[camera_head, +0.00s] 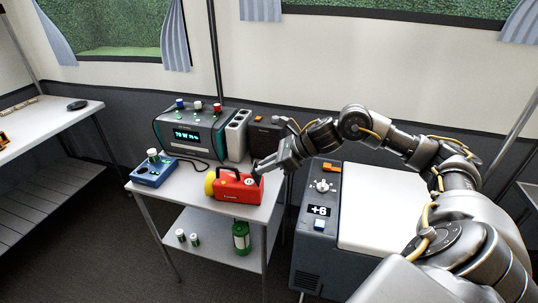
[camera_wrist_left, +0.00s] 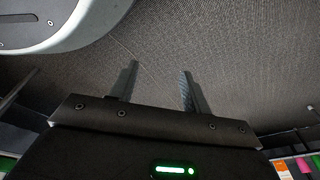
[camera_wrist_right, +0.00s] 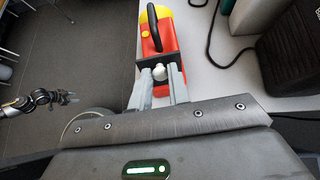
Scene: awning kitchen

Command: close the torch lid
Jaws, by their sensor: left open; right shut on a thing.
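The red torch (camera_head: 238,188), with a yellow head and a black handle, lies on the small white table with its head to the left. My right gripper (camera_head: 262,178) is at its rear end. In the right wrist view the fingers (camera_wrist_right: 157,85) are shut around the dark rear part of the torch (camera_wrist_right: 152,45), with a round white knob (camera_wrist_right: 160,72) between them. I cannot tell which edge of the lid is against the body, as the fingers cover it. My left gripper (camera_wrist_left: 158,85) is open and empty above the dark floor.
On the table (camera_head: 190,190) stand a grey-green device (camera_head: 190,130) with a lit display and a blue box (camera_head: 155,172). A green bottle (camera_head: 241,238) stands on the lower shelf. A dark cabinet with a dial (camera_head: 318,225) is close on the right.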

